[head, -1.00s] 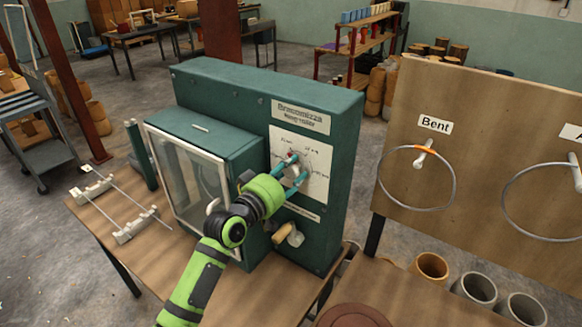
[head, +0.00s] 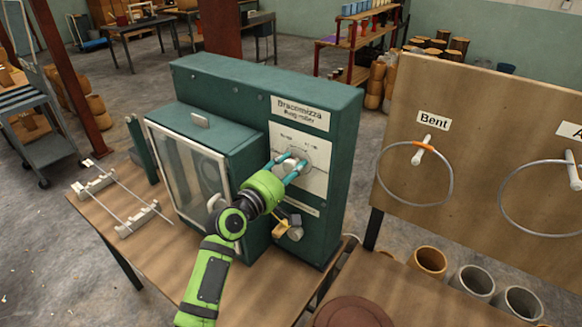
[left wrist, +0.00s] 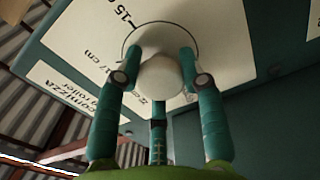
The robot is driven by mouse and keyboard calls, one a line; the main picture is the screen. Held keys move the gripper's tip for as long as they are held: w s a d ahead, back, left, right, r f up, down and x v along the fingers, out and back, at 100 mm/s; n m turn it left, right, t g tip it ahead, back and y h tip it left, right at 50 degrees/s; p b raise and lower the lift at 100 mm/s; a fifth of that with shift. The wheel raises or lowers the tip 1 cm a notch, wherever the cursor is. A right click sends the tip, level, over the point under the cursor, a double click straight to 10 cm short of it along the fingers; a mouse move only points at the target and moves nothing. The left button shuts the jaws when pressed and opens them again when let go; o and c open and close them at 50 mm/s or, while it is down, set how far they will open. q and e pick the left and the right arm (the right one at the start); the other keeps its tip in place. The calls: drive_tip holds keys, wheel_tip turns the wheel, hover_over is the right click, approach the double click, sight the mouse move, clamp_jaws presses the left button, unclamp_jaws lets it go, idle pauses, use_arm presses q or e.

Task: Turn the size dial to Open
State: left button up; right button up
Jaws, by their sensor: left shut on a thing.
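The ring roller is a green machine (head: 330,130) with a white dial plate (head: 316,178) on its front. The size dial (head: 298,157) is a pale round knob on that plate, partly covered by my fingers; its pointer and the label it faces cannot be read. My left gripper (head: 287,168) is shut on the dial. In the left wrist view the knob (left wrist: 160,76) sits between the teal fingers, with the numbered scale plate (left wrist: 80,28) behind it. My right gripper is not in view.
A rod rack (head: 120,205) lies on the table at left. A board (head: 470,130) with hanging rings and several pots (head: 472,283) stand at right.

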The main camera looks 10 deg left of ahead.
use_arm(q)
drive_tip(key=shift+w+a+r+n, duration=0.1)
drive_tip(key=shift+a+r+n, duration=0.1)
drive_tip(key=shift+r+n, duration=0.35)
drive_tip(key=shift+f, duration=0.15)
drive_tip(key=o, duration=1)
drive_tip(key=shift+o, duration=0.8)
drive_tip(key=shift+f, duration=0.1)
drive_tip(key=shift+a+f, duration=0.15)
drive_tip(key=shift+f, duration=0.05)
drive_tip(key=shift+s+f, duration=0.1)
drive_tip(key=shift+s, duration=0.35)
drive_tip(key=v, duration=1.1)
drive_tip(key=shift+a, duration=0.1)
